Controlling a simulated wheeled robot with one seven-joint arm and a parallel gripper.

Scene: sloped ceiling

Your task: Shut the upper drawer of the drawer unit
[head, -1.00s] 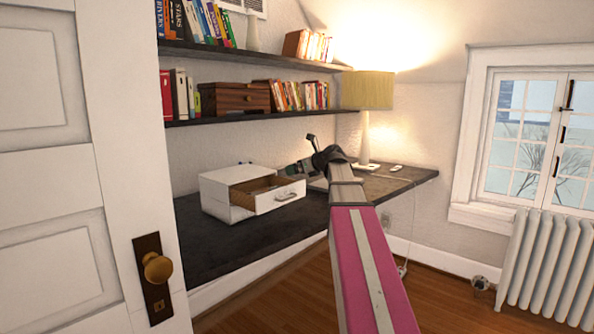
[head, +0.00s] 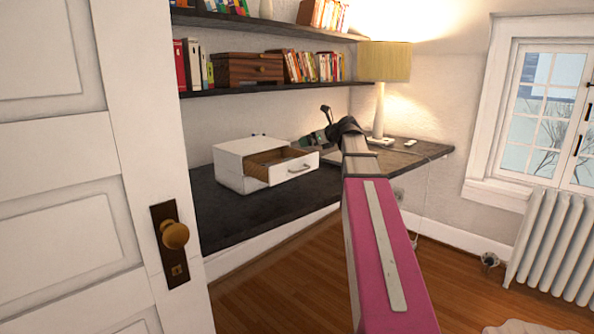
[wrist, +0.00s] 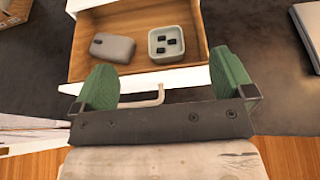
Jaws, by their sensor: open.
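The white drawer unit (head: 229,168) stands on the dark desk. Its drawer (head: 293,170) is pulled out, showing a brown wooden inside; whether another drawer lies below is hidden. In the wrist view the open drawer (wrist: 88,38) holds a grey rounded object (wrist: 112,47) and a small pale square container (wrist: 156,47) with black pieces. The drawer's bar handle (wrist: 150,97) shows between my green fingers. My gripper (head: 316,140) is open and empty, just in front of the drawer front (wrist: 188,77); whether it touches is unclear.
The desk (head: 232,213) is clear to the left of the unit. A lamp (head: 384,62) stands to the right. A shelf (head: 225,90) with books and a wooden box hangs above. A white door (head: 75,200) with a brass knob fills the left foreground.

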